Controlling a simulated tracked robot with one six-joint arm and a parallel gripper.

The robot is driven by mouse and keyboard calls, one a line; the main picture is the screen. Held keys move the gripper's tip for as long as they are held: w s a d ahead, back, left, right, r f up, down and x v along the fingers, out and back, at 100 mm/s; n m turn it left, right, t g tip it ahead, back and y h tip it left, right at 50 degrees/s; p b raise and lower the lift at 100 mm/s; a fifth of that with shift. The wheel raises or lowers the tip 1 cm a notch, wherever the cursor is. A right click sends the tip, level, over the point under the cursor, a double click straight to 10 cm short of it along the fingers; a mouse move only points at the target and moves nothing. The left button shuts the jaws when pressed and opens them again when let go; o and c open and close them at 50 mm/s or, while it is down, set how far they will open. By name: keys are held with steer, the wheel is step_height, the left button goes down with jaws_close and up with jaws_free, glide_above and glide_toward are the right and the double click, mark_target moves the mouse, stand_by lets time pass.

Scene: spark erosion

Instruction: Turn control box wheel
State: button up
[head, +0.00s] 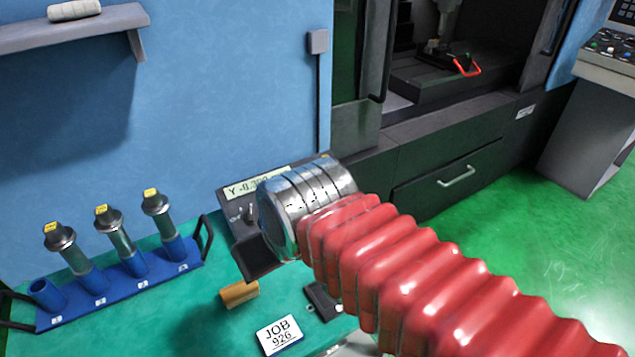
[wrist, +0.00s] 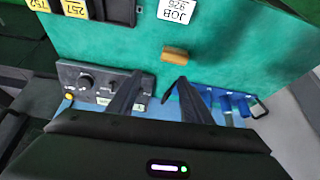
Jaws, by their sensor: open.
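The control box (wrist: 103,77) is a dark panel on the green table in the wrist view. Its wheel (wrist: 85,82) looks like a round black knob on the left part of the panel. My gripper (wrist: 160,75) is open and empty. Its left finger overlaps the right part of the box in the picture, and the wheel lies to the left of that finger. In the head view the control box (head: 236,212) shows a display reading about Y -0.300. My silver wrist and red arm cover much of the box there, and the wheel is hidden.
A blue rack (head: 127,287) with several tool holders stands left of the box. A wooden block (head: 239,294) and a JOB 926 card (head: 279,335) lie on the green table (head: 190,310). The blue wall (head: 210,100) rises behind. The machine (head: 440,160) stands behind right.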

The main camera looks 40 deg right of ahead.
steer(key=o, duration=0.4)
steer(key=shift+n+g+h, duration=0.3)
steer(key=shift+n+g, duration=0.2)
steer(key=shift+g, duration=0.1)
steer(key=w+d+r, duration=0.1)
steer(key=w, duration=0.1)
steer(key=w+d+r, duration=0.1)
steer(key=w, duration=0.1)
steer(key=w+d+r, duration=0.1)
steer(key=w, duration=0.1)
steer(key=shift+w+d+r, duration=0.2)
steer(key=shift+d+r, duration=0.05)
steer(key=shift+d, duration=0.05)
steer(key=shift+c, duration=0.2)
steer(key=w+d+f+n+g, duration=0.2)
steer(key=w+d+n+g, duration=0.1)
steer(key=w+d, duration=1.4)
steer(key=d+g, duration=0.1)
steer(key=d, duration=0.3)
steer(key=shift+w+f+n, duration=0.3)
steer(key=shift+w+f, duration=0.1)
steer(key=f, duration=0.4)
steer(key=d+f, duration=0.1)
steer(key=f, duration=0.8)
steer(key=shift+w+d+f, duration=0.15)
steer(key=shift+w+f, duration=0.15)
steer(key=shift+f, duration=0.05)
